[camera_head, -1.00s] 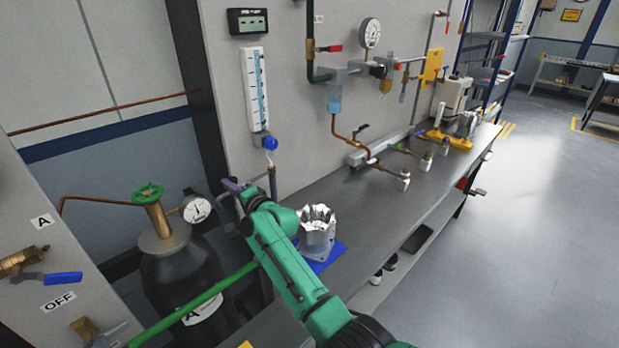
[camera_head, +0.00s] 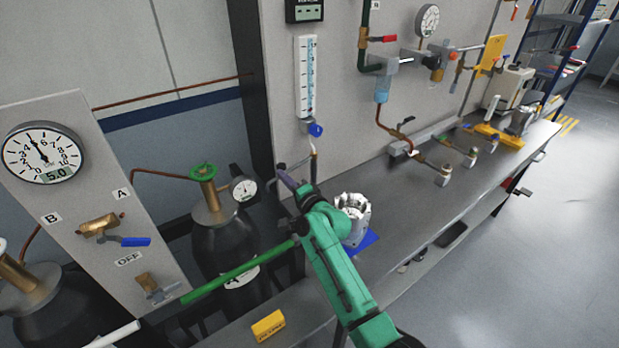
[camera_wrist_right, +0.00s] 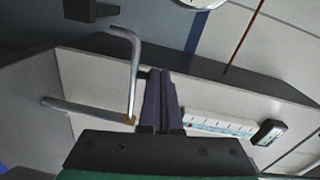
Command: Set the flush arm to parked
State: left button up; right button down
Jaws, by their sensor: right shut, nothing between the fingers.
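A grey bent tube (camera_wrist_right: 134,70) with a brass joint shows in the right wrist view and looks like the flush arm. It joins a straight pipe (camera_wrist_right: 85,108) there. In the head view a slim bent pipe (camera_head: 313,165) stands at the bench's near end, below the flowmeter. My right gripper (camera_head: 287,181) is beside this pipe, partly hidden by its own arm. Its purple fingers (camera_wrist_right: 160,100) are shut and empty, just beside the tube's joint; I cannot tell whether they touch it. No parked mark is readable. My left gripper is not in view.
A machined housing (camera_head: 352,207) stands on a blue mat (camera_head: 367,240) right of my right arm. A green bar (camera_head: 240,270) crosses before a dark cylinder (camera_head: 219,240). A yellow block (camera_head: 268,326) lies at the near bench end. A gauge panel (camera_head: 75,205) stands at left.

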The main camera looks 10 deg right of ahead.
pick_arm(q)
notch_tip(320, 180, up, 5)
jog(key=p, duration=0.3)
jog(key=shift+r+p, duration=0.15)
jog(key=shift+p, duration=0.15)
pick_arm(e)
jog(key=v, duration=0.9)
jog(key=shift+a, duration=0.2)
